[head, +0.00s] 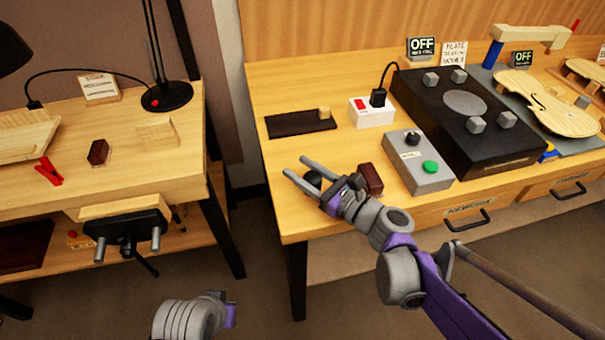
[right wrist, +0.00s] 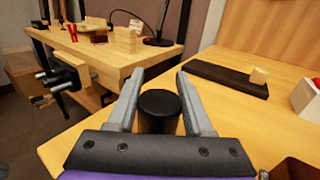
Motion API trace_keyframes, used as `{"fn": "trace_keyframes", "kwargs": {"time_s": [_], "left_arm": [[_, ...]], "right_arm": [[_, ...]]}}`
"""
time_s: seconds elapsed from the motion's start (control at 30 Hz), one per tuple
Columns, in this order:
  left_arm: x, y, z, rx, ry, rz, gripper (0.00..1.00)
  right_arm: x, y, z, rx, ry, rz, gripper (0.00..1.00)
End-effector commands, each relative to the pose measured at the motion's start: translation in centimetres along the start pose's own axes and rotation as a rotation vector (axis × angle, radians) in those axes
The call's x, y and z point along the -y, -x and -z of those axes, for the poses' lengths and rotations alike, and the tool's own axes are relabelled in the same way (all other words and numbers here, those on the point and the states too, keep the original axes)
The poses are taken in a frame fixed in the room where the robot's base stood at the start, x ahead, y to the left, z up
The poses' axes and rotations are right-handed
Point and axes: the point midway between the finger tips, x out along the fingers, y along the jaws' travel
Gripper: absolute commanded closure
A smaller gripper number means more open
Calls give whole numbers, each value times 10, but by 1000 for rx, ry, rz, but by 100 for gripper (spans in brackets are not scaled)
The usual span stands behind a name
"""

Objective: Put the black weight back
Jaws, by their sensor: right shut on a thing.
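The black weight (head: 312,178) is a small dark cylinder near the left end of the right bench. It shows upright in the right wrist view (right wrist: 159,106), between the two grey fingers. My right gripper (head: 305,177) is shut on it, one finger on each side. The weight's underside is hidden, so I cannot tell whether it touches the bench top. My left gripper is not in view; only a grey part of my left arm shows at the bottom of the head view.
A dark strip (head: 290,124) with a wooden block (head: 324,113) lies behind the gripper. A reddish-brown block (head: 370,179) and a grey control box (head: 418,160) stand to the right. A white switch box (head: 371,113) and black plate unit (head: 450,130) stand farther back. A gap separates the benches.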

Motion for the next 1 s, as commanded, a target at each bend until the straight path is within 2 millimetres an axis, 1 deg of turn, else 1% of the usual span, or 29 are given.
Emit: {"fn": "trace_keyframes", "kwargs": {"time_s": [0.03,0.07,0.27,0.43,0.47,0.6,0.63,0.87,0.97,1.0], "left_arm": [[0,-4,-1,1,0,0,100],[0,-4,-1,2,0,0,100],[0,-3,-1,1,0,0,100],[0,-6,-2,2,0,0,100],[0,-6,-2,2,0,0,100],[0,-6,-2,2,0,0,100],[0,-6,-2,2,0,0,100],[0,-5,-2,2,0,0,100],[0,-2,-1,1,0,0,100],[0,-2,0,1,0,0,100]], "right_arm": [[0,0,7,0,-1,0,100],[0,0,9,1,-1,0,100],[0,0,7,1,0,0,100],[0,0,12,1,-1,0,100],[0,0,12,0,0,0,45],[0,0,11,0,0,0,20],[0,0,11,0,0,0,19],[0,0,11,0,0,0,19],[0,0,7,0,0,0,19],[0,3,6,0,1,1,19]]}}
